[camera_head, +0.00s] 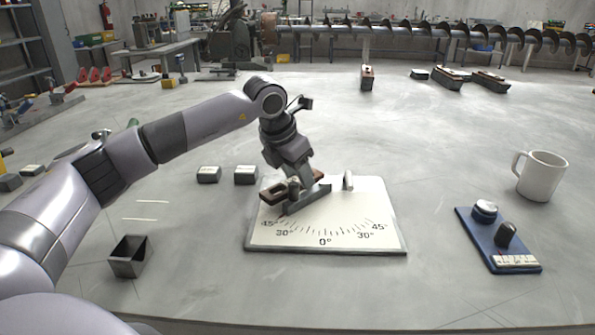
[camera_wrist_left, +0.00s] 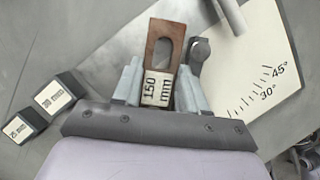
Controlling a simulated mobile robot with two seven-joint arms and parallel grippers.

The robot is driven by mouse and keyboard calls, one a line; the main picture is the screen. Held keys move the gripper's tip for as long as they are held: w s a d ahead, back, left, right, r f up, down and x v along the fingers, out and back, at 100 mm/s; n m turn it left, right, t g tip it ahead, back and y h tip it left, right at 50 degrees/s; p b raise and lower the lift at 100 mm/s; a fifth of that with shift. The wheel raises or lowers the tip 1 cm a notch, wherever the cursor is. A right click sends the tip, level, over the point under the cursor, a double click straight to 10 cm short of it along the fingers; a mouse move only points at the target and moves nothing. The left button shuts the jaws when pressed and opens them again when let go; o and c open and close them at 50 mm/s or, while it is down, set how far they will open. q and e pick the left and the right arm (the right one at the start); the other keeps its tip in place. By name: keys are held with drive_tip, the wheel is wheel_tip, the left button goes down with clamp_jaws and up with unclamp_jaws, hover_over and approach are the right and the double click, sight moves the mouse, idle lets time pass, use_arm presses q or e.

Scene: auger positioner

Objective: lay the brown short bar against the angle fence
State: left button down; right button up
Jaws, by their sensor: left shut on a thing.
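The brown short bar (camera_head: 271,192) is slotted and has a white "150 mm" label. My left gripper (camera_head: 294,188) is shut on it, low over the white angle board (camera_head: 325,236). In the left wrist view the bar (camera_wrist_left: 164,38) sticks out between the two fingers (camera_wrist_left: 160,90). The grey angle fence (camera_head: 308,199) lies on the board close beside the bar, partly hidden by the gripper. I cannot tell whether the bar touches the fence or the board. My right gripper is not in view.
A pale upright peg (camera_head: 348,180) stands at the board's back. Two dark blocks (camera_head: 208,174) (camera_head: 246,175) sit left of it, and a dark open box (camera_head: 129,257) stands front left. A blue tray (camera_head: 478,232) and a white mug (camera_head: 541,176) are right. Table between is clear.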

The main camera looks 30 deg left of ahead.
use_arm(q)
drive_tip(key=c, duration=0.6)
unclamp_jaws()
drive_tip(key=shift+d, duration=0.2)
drive_tip(key=shift+r, duration=0.1)
drive_tip(key=shift+r, duration=0.3)
drive_tip(key=p+v, duration=0.2)
drive_tip(key=v, duration=1)
drive_tip(key=shift+a+r, duration=0.2)
drive_tip(key=shift+r, duration=0.05)
